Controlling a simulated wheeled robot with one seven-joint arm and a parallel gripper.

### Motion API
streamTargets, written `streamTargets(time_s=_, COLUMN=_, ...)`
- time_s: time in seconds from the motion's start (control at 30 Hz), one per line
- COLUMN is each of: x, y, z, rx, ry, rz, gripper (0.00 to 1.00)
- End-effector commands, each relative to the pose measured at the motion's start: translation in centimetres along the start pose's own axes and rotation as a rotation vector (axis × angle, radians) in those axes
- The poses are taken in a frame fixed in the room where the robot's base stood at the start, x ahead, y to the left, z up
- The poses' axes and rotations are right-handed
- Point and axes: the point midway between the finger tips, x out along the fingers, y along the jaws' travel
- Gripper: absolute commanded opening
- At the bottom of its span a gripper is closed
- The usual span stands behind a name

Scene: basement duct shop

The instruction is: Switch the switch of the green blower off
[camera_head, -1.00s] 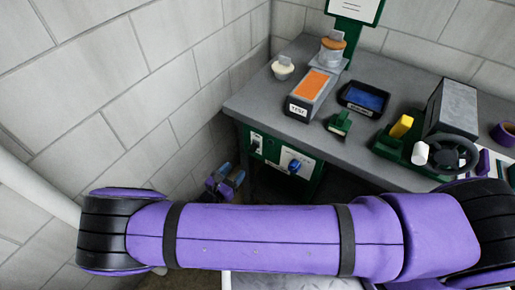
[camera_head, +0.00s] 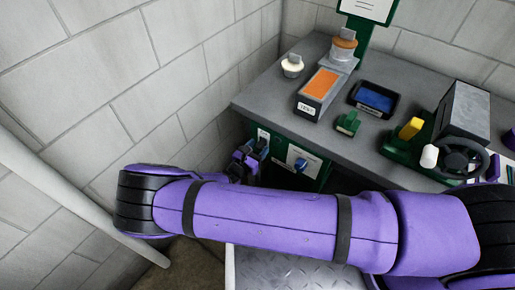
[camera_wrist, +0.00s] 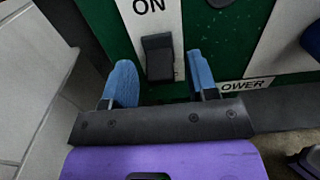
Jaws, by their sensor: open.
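The switch (camera_wrist: 158,57) is a black rocker on a white plate marked "ON" above it, set in a green panel (camera_wrist: 205,30). A label on that panel, partly cut off, ends in "OWER". My gripper (camera_wrist: 160,62) is open and empty, with one blue finger on each side of the switch in the wrist view. I cannot tell whether either finger touches it. In the head view my gripper (camera_head: 250,155) is at the green panel (camera_head: 325,172) under the bench top, hiding most of the switch area.
A blue knob (camera_head: 301,164) on a white plate is right of my gripper. A block wall stands left.

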Motion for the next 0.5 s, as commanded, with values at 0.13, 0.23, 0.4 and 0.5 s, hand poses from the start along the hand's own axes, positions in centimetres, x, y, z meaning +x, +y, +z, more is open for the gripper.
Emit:
streamTargets(time_s=0.13, x=0.02, y=0.01, z=0.00, rx=0.000, ry=0.000, rz=0.000, gripper=0.53)
streamTargets(time_s=0.23, x=0.02, y=0.01, z=0.00, rx=0.000, ry=0.000, rz=0.000, gripper=0.46)
streamTargets(time_s=0.4, x=0.00, y=0.01, z=0.00, rx=0.000, ry=0.000, rz=0.000, gripper=0.07)
streamTargets(time_s=0.5, x=0.00, y=0.01, z=-0.01, rx=0.000, ry=-0.001, rz=0.000, gripper=0.04)
